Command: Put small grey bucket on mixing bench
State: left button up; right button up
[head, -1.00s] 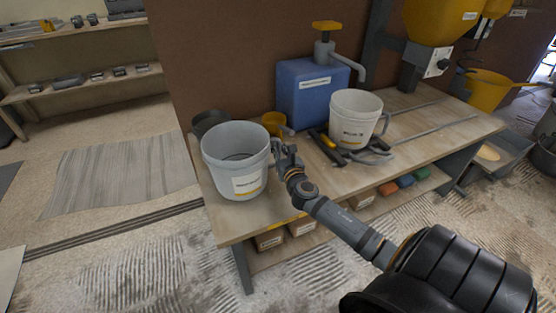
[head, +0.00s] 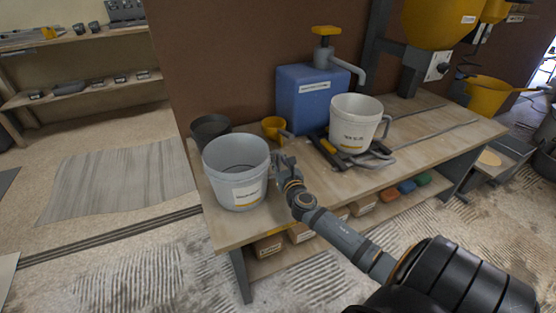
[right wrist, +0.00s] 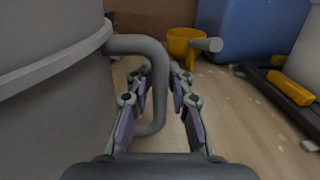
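The small grey bucket (head: 236,178), pale grey with a white and yellow label, stands upright at the left end of the mixing bench (head: 232,228). It looks to be resting on the wooden top. Its side (right wrist: 50,110) fills the left of the right wrist view, and its handle (right wrist: 140,44) loops out towards the gripper. My right gripper (head: 283,163) is at the handle, right of the bucket. In the right wrist view its fingers (right wrist: 161,75) are apart, with the handle's upright part between them and no clear grip. My left gripper is not in view.
A dark bucket (head: 210,130) and a yellow cup (head: 273,127) stand just behind. A whitish bucket (head: 355,125), a blue canister (head: 310,98) and dark tools (head: 345,158) are further right on the bench. The bench's front strip is mostly clear.

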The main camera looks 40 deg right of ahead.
jog(key=shift+o, duration=1)
jog(key=shift+r, duration=0.1)
jog(key=p+v, duration=0.1)
jog(key=v, duration=1)
jog(key=shift+s, duration=0.15)
jog(key=shift+s+a, duration=0.2)
jog(key=shift+s, duration=0.1)
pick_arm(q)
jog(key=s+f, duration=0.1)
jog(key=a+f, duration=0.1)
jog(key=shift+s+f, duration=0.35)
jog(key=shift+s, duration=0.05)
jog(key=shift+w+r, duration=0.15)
